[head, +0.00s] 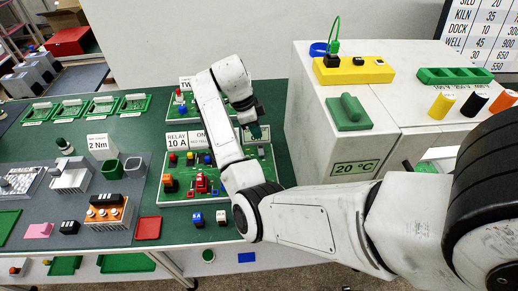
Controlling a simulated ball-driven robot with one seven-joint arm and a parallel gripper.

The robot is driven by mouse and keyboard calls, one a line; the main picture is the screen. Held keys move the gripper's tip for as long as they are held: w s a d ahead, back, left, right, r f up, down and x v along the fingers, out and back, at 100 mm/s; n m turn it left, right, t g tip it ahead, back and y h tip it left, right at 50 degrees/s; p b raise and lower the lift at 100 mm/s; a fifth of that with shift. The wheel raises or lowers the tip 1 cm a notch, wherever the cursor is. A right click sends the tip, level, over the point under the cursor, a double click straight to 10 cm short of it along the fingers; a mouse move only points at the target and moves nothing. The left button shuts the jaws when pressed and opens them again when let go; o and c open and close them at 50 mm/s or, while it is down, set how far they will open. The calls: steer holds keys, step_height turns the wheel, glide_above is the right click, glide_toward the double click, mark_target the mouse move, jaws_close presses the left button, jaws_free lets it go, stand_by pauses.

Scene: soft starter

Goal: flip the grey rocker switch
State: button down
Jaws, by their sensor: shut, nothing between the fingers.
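My gripper (256,131) points down over the right part of the green relay board (176,200); its fingers are dark, small and shut, with nothing seen between them. The board carries a "RELAY 10 A" label (177,140), an "ON" sign (200,139) partly covered by my arm, and small red, yellow and blue parts. I cannot make out the grey rocker switch for certain; my forearm hides part of the board. Whether the fingertips touch anything is too small to tell.
A white cabinet (340,200) stands close to the right, with a yellow block (352,72) and green pad (348,113) on top. Another board with small parts (178,108) lies behind. Bins, a red tray (148,228) and a "2 Nm" sign (99,146) are left.

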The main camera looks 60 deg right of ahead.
steer(key=b, duration=0.1)
glide_above(262, 153)
steer(key=f, duration=0.6)
steer(key=shift+w+a, duration=0.2)
steer(key=shift+w, duration=0.2)
steer(key=shift+f, duration=0.8)
